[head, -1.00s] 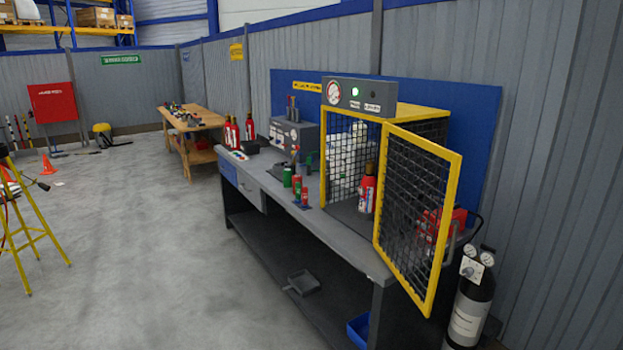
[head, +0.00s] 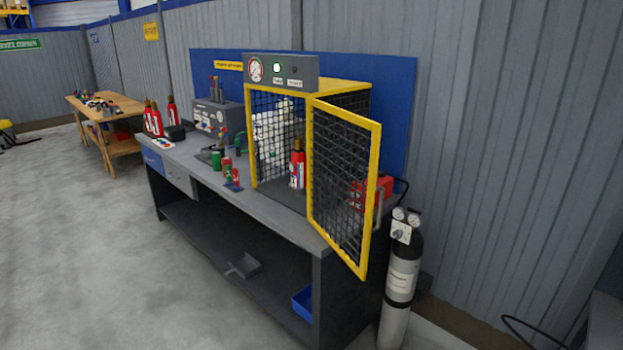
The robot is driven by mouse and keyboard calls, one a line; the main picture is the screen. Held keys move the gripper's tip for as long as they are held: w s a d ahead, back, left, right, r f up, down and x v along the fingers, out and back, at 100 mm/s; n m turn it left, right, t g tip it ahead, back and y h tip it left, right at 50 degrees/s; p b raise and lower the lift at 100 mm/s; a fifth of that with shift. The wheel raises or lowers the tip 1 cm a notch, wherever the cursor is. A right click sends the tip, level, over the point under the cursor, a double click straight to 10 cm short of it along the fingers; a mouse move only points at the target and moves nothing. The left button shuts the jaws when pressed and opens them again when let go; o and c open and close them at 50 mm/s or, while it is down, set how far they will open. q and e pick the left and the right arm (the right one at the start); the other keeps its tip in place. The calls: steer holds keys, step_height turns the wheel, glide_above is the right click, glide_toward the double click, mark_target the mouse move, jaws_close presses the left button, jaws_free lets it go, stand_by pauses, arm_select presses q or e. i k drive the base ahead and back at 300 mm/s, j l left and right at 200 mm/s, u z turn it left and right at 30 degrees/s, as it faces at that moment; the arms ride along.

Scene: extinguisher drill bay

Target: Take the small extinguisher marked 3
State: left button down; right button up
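A small red extinguisher (head: 297,168) with a white label and a brownish top stands upright inside the yellow mesh cage (head: 254,150) on the workbench. The cage door (head: 345,185) is swung open toward me. Several more red extinguishers stand at the bench's far left end, one of them here (head: 172,112). The numbers on all of them are too small to read. Neither of my grippers shows in the head view.
The grey workbench (head: 285,212) runs along the wall. A grey gas cylinder (head: 402,285) with gauges stands on the floor at its right end. A wooden table (head: 122,121) stands farther back. The floor at left is clear.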

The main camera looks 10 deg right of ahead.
mark_target(297, 166)
steer(key=i+l+u, duration=0.15)
steer(key=i+l, duration=0.15)
steer(key=i+l+u, duration=0.15)
steer(key=l, duration=0.25)
steer(key=i+l+u, duration=0.15)
steer(key=i+l, duration=0.2)
steer(key=i+l+u, duration=0.15)
steer(key=l, duration=0.35)
steer(key=i+l+u, duration=0.25)
steer(key=l, duration=0.75)
steer(key=l+u, duration=0.25)
steer(key=l, duration=0.75)
steer(key=j+z, duration=0.15)
steer(key=z, duration=0.35)
